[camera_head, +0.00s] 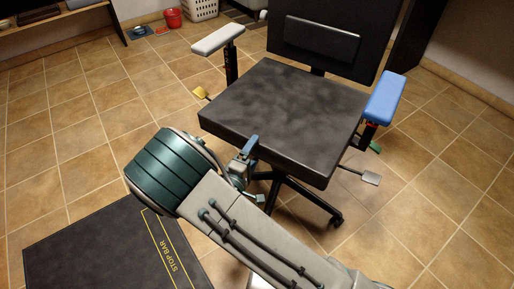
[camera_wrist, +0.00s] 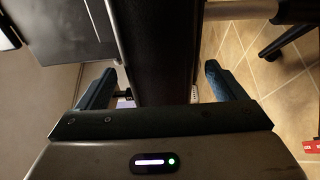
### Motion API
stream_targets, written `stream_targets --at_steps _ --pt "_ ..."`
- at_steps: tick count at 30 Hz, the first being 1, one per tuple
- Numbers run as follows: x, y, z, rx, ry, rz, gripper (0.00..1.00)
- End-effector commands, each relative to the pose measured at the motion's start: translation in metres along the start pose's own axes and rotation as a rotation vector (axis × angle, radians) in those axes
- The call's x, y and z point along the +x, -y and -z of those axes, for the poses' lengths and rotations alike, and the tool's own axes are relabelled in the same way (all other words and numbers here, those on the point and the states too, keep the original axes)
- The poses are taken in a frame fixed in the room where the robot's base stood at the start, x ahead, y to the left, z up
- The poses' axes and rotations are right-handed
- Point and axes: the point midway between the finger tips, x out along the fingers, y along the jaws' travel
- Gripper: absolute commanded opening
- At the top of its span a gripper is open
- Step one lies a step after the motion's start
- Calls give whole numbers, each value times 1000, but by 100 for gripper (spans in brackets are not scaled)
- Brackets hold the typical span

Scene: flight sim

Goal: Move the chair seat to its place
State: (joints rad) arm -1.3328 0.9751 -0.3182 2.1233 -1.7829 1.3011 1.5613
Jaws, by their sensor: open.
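The chair seat (camera_head: 290,108) is a dark, square cushion on an office chair, with the backrest (camera_head: 322,38) behind it. My gripper (camera_head: 245,160) is at the seat's front edge, near its middle. In the wrist view, the open fingers (camera_wrist: 162,84) stand on either side of the seat's dark edge (camera_wrist: 155,45), with visible gaps. Contact cannot be told. The left armrest (camera_head: 218,39) has a white pad, and the right armrest (camera_head: 384,98) a blue pad. A yellow lever (camera_head: 201,92), a grey paddle (camera_head: 370,178) and a green one (camera_head: 375,148) stick out below.
The chair's dark wheeled base (camera_head: 320,207) stands on tiled floor. A dark mat marked STOP BAR (camera_head: 110,245) lies at the lower left. A red bucket (camera_head: 173,18) and white basket (camera_head: 202,9) stand at the back. The floor left of the chair is clear.

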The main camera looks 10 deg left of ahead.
Motion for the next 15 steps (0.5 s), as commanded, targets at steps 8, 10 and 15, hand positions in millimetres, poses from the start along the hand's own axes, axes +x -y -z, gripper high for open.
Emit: stream_targets --at_steps 8,10,15 --pt "34 1 0 1 1 0 90" --pt "37 0 0 1 0 0 90" --pt "39 0 0 0 -1 0 90"
